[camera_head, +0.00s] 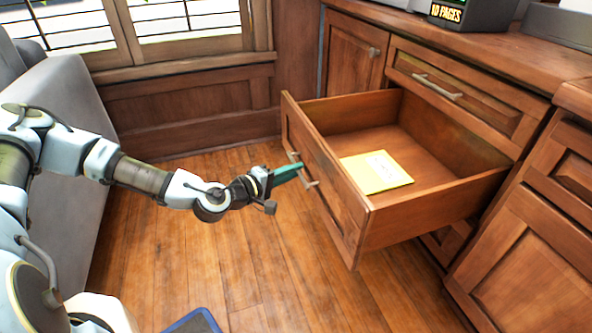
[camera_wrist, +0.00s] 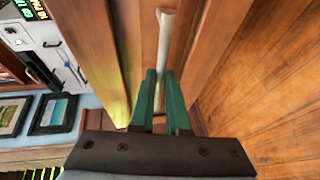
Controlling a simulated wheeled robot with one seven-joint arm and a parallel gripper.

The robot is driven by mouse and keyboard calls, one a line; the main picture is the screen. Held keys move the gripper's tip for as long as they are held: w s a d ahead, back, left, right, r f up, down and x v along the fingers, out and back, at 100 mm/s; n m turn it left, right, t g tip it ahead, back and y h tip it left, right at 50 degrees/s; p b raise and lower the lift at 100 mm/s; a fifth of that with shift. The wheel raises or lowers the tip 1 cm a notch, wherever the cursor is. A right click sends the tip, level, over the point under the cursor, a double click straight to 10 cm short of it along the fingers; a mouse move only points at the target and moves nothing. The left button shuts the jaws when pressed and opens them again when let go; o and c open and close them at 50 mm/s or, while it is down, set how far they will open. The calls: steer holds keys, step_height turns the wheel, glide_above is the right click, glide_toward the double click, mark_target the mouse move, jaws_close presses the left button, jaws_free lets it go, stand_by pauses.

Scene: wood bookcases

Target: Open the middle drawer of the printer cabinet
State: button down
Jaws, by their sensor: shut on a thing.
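The middle drawer (camera_head: 333,200) of the wood cabinet (camera_head: 480,115) stands pulled far out in the head view. A yellow paper (camera_head: 366,176) with a white label lies on the drawer's floor. My gripper (camera_head: 299,170) is at the metal bar handle (camera_head: 306,178) on the drawer front, its green fingers shut on it. In the wrist view the green fingers (camera_wrist: 163,85) lie either side of the pale handle (camera_wrist: 164,45). The exact contact between the finger pads and the handle is partly hidden.
A shut drawer (camera_head: 455,92) with its own handle is above the open one. A dark box (camera_head: 460,12) stands on the cabinet top. A grey sofa (camera_head: 65,130) is behind my arm at the left. Bare wood floor (camera_head: 200,240) lies in front of the drawer.

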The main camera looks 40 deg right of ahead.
steer(key=c, duration=0.9)
jaws_free()
steer(key=shift+a, duration=0.1)
steer(key=a, duration=0.3)
steer(key=a+r+p, duration=0.1)
steer(key=a, duration=0.3)
steer(key=a+r, duration=0.1)
steer(key=a, duration=0.2)
steer(key=shift+s+a, duration=0.1)
steer(key=shift+a, duration=0.1)
steer(key=shift+f, duration=0.1)
